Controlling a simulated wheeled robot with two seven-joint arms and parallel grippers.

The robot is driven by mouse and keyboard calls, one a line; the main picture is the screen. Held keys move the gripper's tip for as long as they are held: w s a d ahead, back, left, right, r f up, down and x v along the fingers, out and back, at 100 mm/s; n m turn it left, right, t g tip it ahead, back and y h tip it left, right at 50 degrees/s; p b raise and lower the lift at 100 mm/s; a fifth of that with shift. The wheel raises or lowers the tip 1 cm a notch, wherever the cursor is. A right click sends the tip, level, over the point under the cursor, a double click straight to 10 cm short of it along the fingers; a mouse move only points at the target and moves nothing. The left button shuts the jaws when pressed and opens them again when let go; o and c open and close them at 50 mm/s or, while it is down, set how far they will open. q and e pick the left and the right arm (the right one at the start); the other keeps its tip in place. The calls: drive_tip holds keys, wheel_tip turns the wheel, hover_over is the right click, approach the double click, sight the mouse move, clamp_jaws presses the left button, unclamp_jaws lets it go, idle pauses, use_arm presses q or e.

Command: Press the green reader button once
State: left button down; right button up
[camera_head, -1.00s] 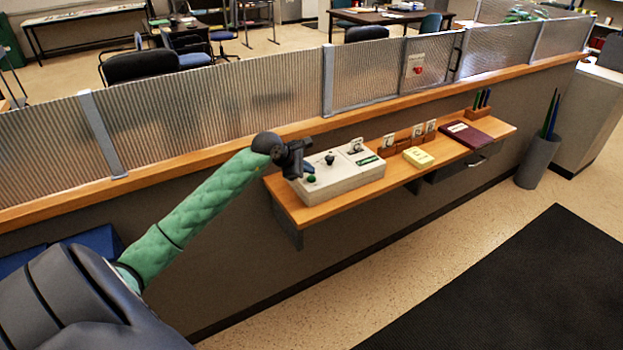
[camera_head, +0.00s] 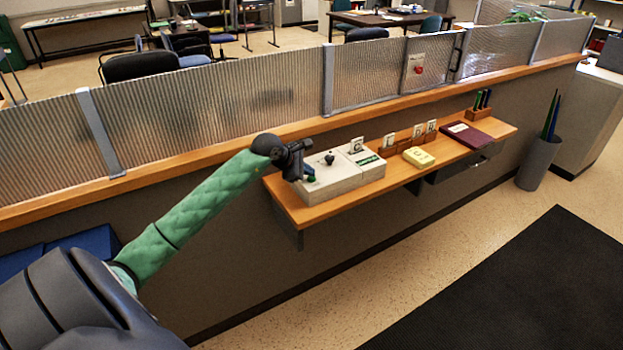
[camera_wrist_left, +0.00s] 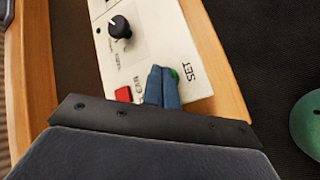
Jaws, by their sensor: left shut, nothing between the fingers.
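The reader panel (camera_head: 345,183) is a pale box on the wooden shelf. Its green button (camera_head: 311,179) is at the near left end. In the left wrist view the green button (camera_wrist_left: 175,74) shows only partly beside my fingers, which hide the rest. My left gripper (camera_head: 309,172) is shut and empty, its blue fingertips at the button. The fingertips (camera_wrist_left: 163,72) also show in the wrist view over the panel; I cannot tell whether they touch the button. My right gripper is not in view.
A red button (camera_wrist_left: 123,95) and a black knob (camera_wrist_left: 120,27) sit on the same panel near the fingers. Yellow notes (camera_head: 419,157) and a maroon book (camera_head: 469,135) lie farther right on the shelf (camera_head: 302,217). A ribbed screen (camera_head: 240,100) stands behind.

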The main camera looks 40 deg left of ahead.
sight(309, 179)
use_arm(q)
drive_tip(key=shift+f+b, duration=0.4)
drive_tip(key=shift+b, duration=0.1)
idle(0.5)
drive_tip(key=shift+r, duration=0.9)
drive_tip(key=shift+r, duration=0.1)
drive_tip(key=shift+r, duration=2.4)
